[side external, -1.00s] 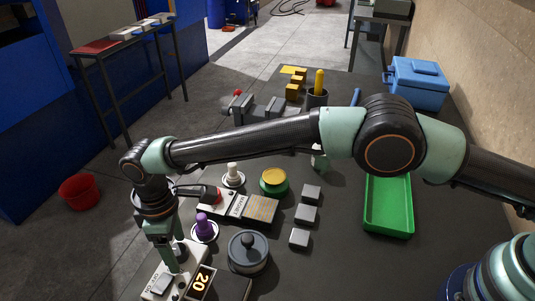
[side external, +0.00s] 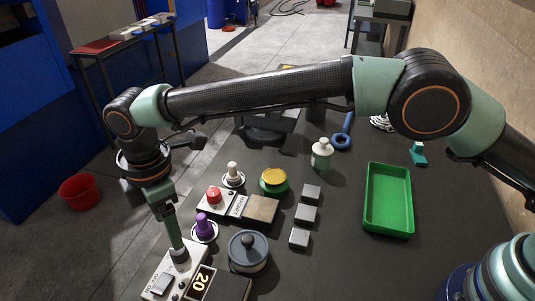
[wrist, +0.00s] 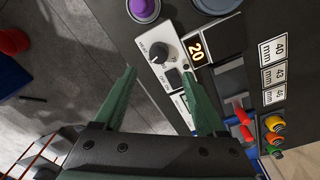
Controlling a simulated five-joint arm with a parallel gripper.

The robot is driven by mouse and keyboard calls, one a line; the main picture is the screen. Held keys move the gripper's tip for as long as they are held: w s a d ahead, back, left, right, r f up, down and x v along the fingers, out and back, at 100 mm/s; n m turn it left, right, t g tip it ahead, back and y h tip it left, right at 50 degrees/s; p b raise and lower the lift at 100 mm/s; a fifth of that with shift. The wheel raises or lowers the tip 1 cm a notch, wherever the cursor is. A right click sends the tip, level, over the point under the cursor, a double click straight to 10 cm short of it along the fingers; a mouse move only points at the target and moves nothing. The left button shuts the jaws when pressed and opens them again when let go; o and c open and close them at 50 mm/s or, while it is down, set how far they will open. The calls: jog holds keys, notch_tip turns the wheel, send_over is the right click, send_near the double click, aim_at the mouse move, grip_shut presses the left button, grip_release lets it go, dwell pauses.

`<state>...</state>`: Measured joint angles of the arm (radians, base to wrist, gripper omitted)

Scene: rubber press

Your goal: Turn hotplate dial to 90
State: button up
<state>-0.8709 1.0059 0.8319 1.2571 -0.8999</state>
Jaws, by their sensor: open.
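The hotplate control box (wrist: 148,28) is pale, marked HEAT, with a dark round dial (wrist: 158,52). Its display reads 20 in orange in the wrist view (wrist: 196,50) and in the side external view (side external: 201,281). An ON/OFF rocker switch (side external: 161,285) is on the same box. My gripper (wrist: 160,73) is open, its two green fingers spread on either side of the dial in the picture. In the side external view my fingers hide part of the dial. I cannot tell whether they touch it.
A purple knob (side external: 205,227) and a grey lidded pot (side external: 248,252) stand close by. A red button (side external: 213,195), a white knob (side external: 233,170), a yellow-topped green button (side external: 274,180) and grey blocks (side external: 306,215) lie farther back. A green tray (side external: 389,232) is at right.

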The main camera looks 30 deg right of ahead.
jog(key=w+d+r+m, duration=0.2)
jog(key=d+r+m, duration=0.1)
jog(key=d+r, duration=0.4)
jog(key=w+d+r+m+t, duration=0.1)
jog(key=d+r+m, duration=0.3)
jog(key=d+r, duration=0.4)
jog(key=w+d, duration=0.1)
jog(key=d, duration=0.2)
jog(key=shift+w+d+t+y, duration=0.25)
jog(key=shift+w+t+y, duration=0.05)
jog(key=shift+y, duration=0.1)
jog(key=shift+r, duration=0.15)
jog(key=s+d+r+m+t, duration=0.1)
jog(key=s+d+m, duration=0.15)
jog(key=d, duration=0.45)
jog(key=s+d+r+m+t, duration=0.1)
jog(key=s+d+r+m, duration=0.1)
jog(key=d+m, duration=0.35)
jog(key=s+d+f+m, duration=0.2)
jog(key=s+d, duration=0.2)
jog(key=d, duration=0.2)
jog(key=s+d+f+m+t+h, duration=0.1)
jog(key=s+d+f+m, duration=0.1)
jog(key=s+d, duration=0.3)
jog(key=shift+d+f+m+t, duration=0.3)
jog(key=shift+d+m, duration=0.3)
jog(key=shift+d, duration=0.5)
